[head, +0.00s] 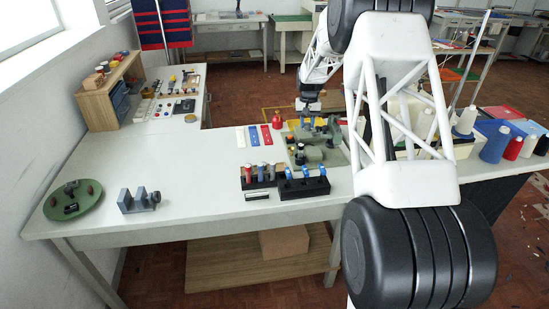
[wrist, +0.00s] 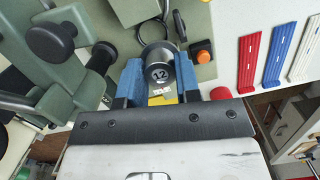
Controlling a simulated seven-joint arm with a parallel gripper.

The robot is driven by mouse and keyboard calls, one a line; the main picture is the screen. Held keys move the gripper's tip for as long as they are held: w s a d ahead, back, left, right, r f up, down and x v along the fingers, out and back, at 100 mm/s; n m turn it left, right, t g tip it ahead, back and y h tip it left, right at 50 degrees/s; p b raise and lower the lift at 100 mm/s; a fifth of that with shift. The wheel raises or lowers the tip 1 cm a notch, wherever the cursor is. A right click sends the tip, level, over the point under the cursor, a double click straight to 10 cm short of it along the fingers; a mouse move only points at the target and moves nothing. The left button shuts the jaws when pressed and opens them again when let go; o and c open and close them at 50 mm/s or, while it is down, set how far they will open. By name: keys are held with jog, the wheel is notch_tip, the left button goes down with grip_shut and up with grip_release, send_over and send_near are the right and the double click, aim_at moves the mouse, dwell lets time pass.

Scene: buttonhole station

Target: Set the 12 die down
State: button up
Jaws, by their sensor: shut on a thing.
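My gripper (wrist: 160,80) is shut on the 12 die (wrist: 159,72), a grey metal cylinder with a dark top marked 12, held between its two blue fingers. In the head view my gripper (head: 307,121) is at the green buttonhole machine (head: 313,156), over its back part; the die cannot be made out there. The wrist view shows the die in front of the machine's green body (wrist: 75,75). Whether the die's lower end touches anything is hidden.
An orange button (wrist: 203,56) is close right of the fingers, and a black knob (wrist: 44,40) is at the left. Coloured strips (head: 254,136) lie left of the machine near a red bottle (head: 277,121). A black rack (head: 302,187) stands in front. The left tabletop is largely clear.

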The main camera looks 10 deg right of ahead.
send_over(278, 168)
jog(key=shift+f, duration=0.1)
jog(key=shift+f, duration=0.1)
dwell(0.3)
jog(key=shift+f, duration=3.05)
jog(key=shift+f, duration=1.85)
jog(key=shift+f, duration=0.15)
jog(key=o, duration=1)
